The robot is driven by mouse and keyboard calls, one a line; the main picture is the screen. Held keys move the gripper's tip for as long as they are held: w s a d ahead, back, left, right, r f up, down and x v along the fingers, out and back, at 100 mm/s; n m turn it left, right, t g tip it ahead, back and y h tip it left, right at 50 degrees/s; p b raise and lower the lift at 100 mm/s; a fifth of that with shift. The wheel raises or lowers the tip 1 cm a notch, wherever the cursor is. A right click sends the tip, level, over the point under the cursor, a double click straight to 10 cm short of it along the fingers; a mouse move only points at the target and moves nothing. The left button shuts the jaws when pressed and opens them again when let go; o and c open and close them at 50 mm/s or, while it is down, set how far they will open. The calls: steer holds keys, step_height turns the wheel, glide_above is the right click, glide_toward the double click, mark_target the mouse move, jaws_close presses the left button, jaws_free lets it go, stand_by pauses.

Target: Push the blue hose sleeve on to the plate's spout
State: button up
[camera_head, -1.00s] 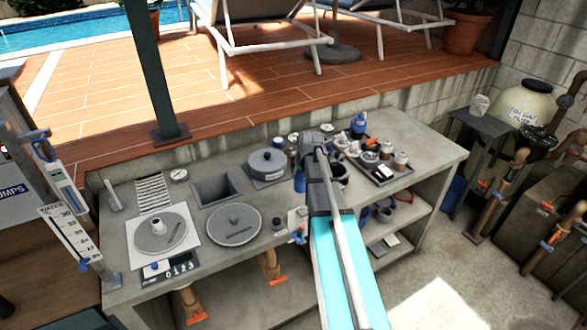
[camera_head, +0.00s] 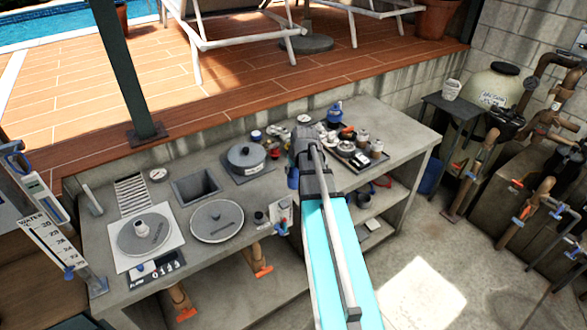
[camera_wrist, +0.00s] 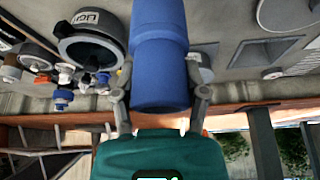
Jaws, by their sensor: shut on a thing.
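My gripper (camera_wrist: 161,106) is shut on the blue hose sleeve (camera_wrist: 160,55), a thick blue cylinder between its two fingers in the wrist view. In the head view my arm hides most of the gripper, and only a bit of blue (camera_head: 293,178) shows beside the arm. The round grey plate (camera_head: 128,240) lies on a white square at the left of the bench. Its short pale spout (camera_head: 141,229) stands up from the middle. The held sleeve is well to the right of the spout and apart from it. I cannot see the spout clearly in the wrist view.
The concrete bench (camera_head: 195,265) also holds a flat grey lid (camera_head: 217,222), a square basin (camera_head: 197,186), a dark lidded pot (camera_head: 246,157) and a tray (camera_head: 376,157) of small items. A dark post (camera_head: 118,75) rises behind the bench's left part.

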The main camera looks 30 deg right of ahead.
mark_target(295, 176)
step_height(295, 176, down, 4)
steer(key=b, duration=0.3)
steer(key=shift+r+b, duration=0.15)
steer(key=shift+b, duration=0.2)
steer(key=shift+d, duration=0.15)
stand_by(0.4)
